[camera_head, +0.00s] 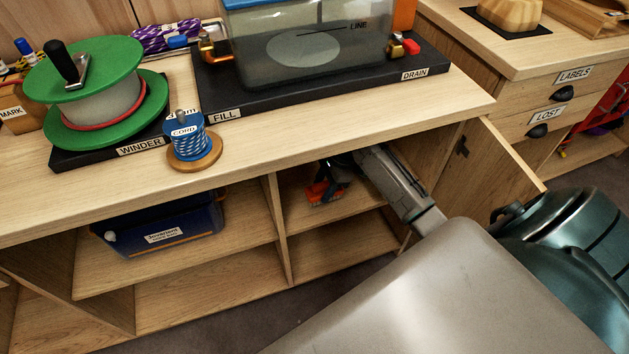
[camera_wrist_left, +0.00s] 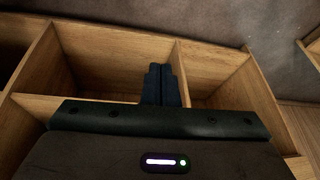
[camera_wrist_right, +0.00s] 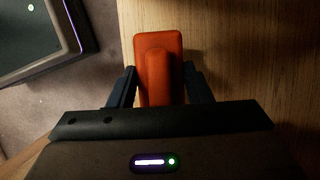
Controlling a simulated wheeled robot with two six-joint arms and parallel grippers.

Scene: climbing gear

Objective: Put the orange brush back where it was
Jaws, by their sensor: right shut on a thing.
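The orange brush (camera_head: 325,191) is inside the right-hand shelf compartment under the workbench, partly hidden by my right gripper (camera_head: 340,172). In the right wrist view the orange block of the brush (camera_wrist_right: 158,58) lies between the two dark fingers, which are shut on it. It is over a wooden shelf board (camera_wrist_right: 240,50); I cannot tell whether it touches the board. My left gripper (camera_wrist_left: 163,85) shows only in the left wrist view, with its fingers together and nothing visible between them, in front of open wooden compartments.
A dark blue bin (camera_head: 165,227) sits on the left shelf. A wooden divider (camera_head: 275,230) stands left of the brush, and an open cabinet door (camera_head: 500,165) is to the right. The bench top holds a green winder (camera_head: 95,90), a cord spool (camera_head: 188,140) and a water tank (camera_head: 305,45).

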